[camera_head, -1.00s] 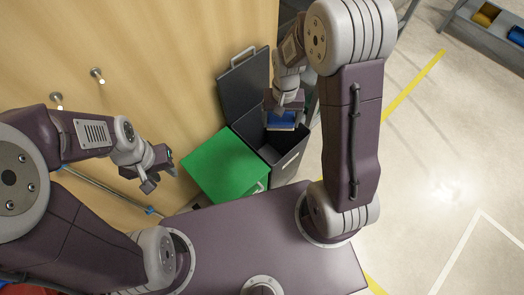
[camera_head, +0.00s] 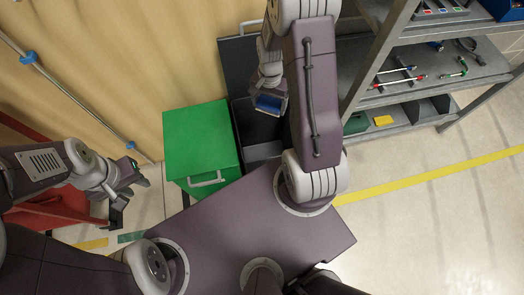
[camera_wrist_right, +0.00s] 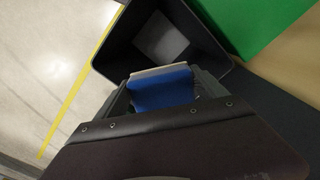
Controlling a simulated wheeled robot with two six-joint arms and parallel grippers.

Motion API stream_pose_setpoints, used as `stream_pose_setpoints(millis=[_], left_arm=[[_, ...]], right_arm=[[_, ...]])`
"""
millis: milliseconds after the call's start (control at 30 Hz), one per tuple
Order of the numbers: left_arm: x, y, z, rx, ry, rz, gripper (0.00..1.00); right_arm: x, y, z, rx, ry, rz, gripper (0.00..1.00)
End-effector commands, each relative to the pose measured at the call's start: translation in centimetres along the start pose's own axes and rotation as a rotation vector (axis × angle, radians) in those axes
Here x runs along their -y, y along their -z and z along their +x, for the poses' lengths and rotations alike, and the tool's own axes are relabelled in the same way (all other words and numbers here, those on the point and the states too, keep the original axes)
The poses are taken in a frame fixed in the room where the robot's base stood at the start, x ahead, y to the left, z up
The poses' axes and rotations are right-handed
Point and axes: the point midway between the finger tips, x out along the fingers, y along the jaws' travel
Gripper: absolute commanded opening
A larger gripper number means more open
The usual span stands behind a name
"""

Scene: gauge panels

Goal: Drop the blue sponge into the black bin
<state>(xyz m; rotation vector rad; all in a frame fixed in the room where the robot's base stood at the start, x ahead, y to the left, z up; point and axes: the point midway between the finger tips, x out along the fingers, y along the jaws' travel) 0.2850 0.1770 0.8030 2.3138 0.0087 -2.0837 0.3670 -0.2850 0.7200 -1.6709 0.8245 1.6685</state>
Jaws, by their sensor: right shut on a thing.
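My right gripper (camera_head: 270,97) is shut on the blue sponge (camera_head: 270,104). In the right wrist view the sponge (camera_wrist_right: 162,88) shows as a blue block with a pale edge between the fingers. The black bin (camera_head: 258,128) has its lid up against the wall and is partly hidden behind my right arm. In the right wrist view the sponge is in front of the open bin (camera_wrist_right: 210,40), over its near edge, with a grey patch on the bin's floor beyond. My left gripper (camera_head: 122,197) is at the left, away from the bin, and its fingers look apart and empty.
A green closed bin (camera_head: 200,140) with a handle stands left of the black bin. A grey shelf unit (camera_head: 400,75) with tools is at the right. A red object (camera_head: 55,210) is at the left. The floor at the lower right is clear.

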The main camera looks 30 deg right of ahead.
Motion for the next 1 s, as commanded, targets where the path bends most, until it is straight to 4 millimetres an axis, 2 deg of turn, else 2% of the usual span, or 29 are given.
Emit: stream_pose_setpoints(millis=[33,133,467,567,833,1000], left_arm=[[0.0,-0.1,1.1,0.0,0.0,0.0,0.34],[0.0,-0.2,1.8,-0.001,0.0,0.0,0.34],[0.1,-0.2,2.5,-0.001,0.0,0.0,0.34],[0.1,-0.3,3.4,-0.001,0.0,0.0,0.34],[0.1,-0.7,7.3,0.0,0.0,0.0,0.34],[0.2,-0.8,8.2,0.0,0.0,0.0,0.34]], right_arm=[[-0.5,0.1,1.3,0.001,0.0,0.015,0.43],[-1.1,0.4,2.2,0.0,0.0,0.035,0.43],[-1.6,0.7,2.9,0.0,0.0,0.051,0.43],[-1.6,0.7,3.9,0.0,0.0,0.051,0.43],[-1.6,0.6,7.9,0.0,0.0,0.05,0.43],[-1.6,0.6,8.7,0.0,0.0,0.05,0.43]])
